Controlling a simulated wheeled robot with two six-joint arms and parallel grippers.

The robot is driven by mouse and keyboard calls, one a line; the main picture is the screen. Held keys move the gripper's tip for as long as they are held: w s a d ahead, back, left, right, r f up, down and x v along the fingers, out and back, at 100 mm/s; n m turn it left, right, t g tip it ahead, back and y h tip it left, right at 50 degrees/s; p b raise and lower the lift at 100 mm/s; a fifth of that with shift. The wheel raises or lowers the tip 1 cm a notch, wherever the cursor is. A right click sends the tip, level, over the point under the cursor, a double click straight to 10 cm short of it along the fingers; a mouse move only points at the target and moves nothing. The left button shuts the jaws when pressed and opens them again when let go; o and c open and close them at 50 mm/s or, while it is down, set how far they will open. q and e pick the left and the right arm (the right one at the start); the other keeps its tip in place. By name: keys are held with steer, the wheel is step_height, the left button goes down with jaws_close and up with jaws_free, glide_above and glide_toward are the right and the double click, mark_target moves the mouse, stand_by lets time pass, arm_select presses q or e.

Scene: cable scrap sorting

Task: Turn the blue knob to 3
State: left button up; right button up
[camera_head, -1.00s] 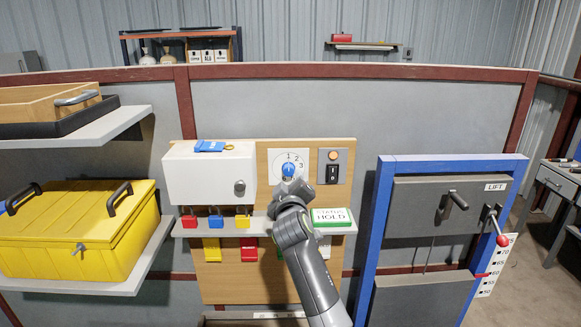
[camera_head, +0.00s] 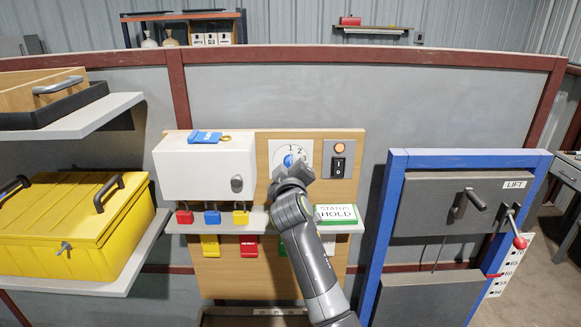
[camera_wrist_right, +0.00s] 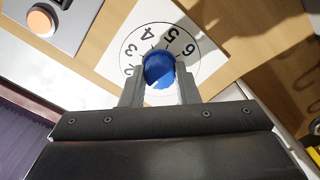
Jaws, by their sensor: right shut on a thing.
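The blue knob (camera_head: 288,160) sits on a white numbered dial plate (camera_head: 305,150) on the wooden board. In the head view my right gripper (camera_head: 291,170) is in front of it and hides much of it. In the right wrist view the blue knob (camera_wrist_right: 159,70) is between the two fingers of my right gripper (camera_wrist_right: 160,82), which is shut on it. The dial (camera_wrist_right: 195,55) shows 2, 3, 4, 5 and 6 around the knob there. I cannot tell which number the knob points to. My left gripper is not in view.
A white box (camera_head: 205,168) is left of the dial, with padlocks on the shelf edge below. A switch panel (camera_head: 343,158) is right of it, above a STATUS HOLD sign (camera_head: 337,214). A blue-framed LIFT panel (camera_head: 398,210) stands at the right, a yellow case (camera_head: 65,235) at the left.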

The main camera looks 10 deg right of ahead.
steer(key=shift+f, duration=0.15)
steer(key=shift+c, duration=0.4)
arm_select(q)
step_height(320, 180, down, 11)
steer(key=b, duration=1)
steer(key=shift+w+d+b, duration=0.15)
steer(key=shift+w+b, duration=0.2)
steer(key=shift+b, duration=0.05)
arm_select(e)
steer(key=m, duration=1.5)
steer(key=shift+d+f+m, duration=0.15)
steer(key=shift+m, duration=0.25)
steer(key=o, duration=1)
steer(key=shift+w, duration=0.1)
steer(key=shift+r, duration=0.2)
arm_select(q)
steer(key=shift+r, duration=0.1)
